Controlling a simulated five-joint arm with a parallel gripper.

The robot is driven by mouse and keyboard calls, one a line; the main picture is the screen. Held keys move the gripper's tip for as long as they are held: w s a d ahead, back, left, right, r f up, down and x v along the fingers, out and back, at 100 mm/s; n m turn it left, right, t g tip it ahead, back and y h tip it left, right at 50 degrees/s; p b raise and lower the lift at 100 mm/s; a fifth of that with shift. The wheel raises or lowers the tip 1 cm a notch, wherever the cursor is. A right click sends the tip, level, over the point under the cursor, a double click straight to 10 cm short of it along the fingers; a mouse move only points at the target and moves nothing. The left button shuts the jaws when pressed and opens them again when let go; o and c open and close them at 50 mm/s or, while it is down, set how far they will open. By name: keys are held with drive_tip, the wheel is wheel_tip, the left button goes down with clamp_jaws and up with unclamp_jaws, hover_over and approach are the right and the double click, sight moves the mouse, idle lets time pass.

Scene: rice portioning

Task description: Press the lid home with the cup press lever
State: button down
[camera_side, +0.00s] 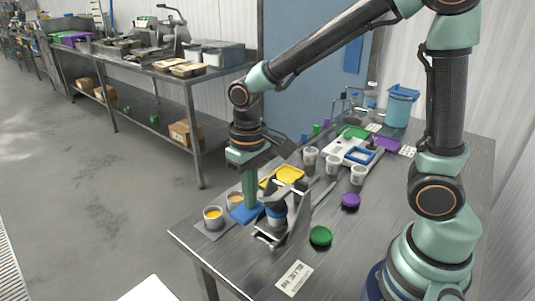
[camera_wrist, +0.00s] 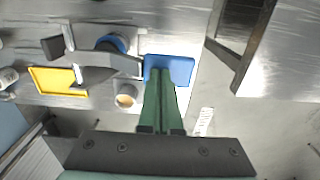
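The cup press (camera_side: 293,222) is a grey metal frame near the table's front edge; it also shows in the wrist view (camera_wrist: 100,60). Its lever ends in a flat blue paddle (camera_side: 240,215), seen in the wrist view (camera_wrist: 182,68) at the right of the press. A blue round part (camera_wrist: 113,42), perhaps the lid, shows partly hidden under the press; the side view shows blue there too (camera_side: 275,215). My gripper (camera_side: 250,205) points down with its green fingers (camera_wrist: 161,75) together, tips over the paddle and apparently touching it. I cannot tell whether the lid is seated.
Two cups with orange contents (camera_side: 213,214) (camera_side: 235,198) stand left of the press. A yellow tray (camera_side: 288,173) is behind it. A green lid (camera_side: 320,236) and a purple lid (camera_side: 350,200) lie to the right. Several white cups (camera_side: 310,156) stand farther back. A printed card (camera_side: 294,278) lies in front.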

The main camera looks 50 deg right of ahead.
idle(0.4)
drive_tip(key=shift+d+r, duration=0.15)
drive_tip(key=shift+r, duration=1.25)
drive_tip(key=shift+d+r, duration=0.1)
drive_tip(key=shift+r, duration=1.3)
drive_tip(key=s+d+r+t, duration=0.5)
drive_tip(key=d, duration=0.2)
drive_tip(key=shift+d+r+t, duration=0.15)
drive_tip(key=shift+d+t, duration=0.15)
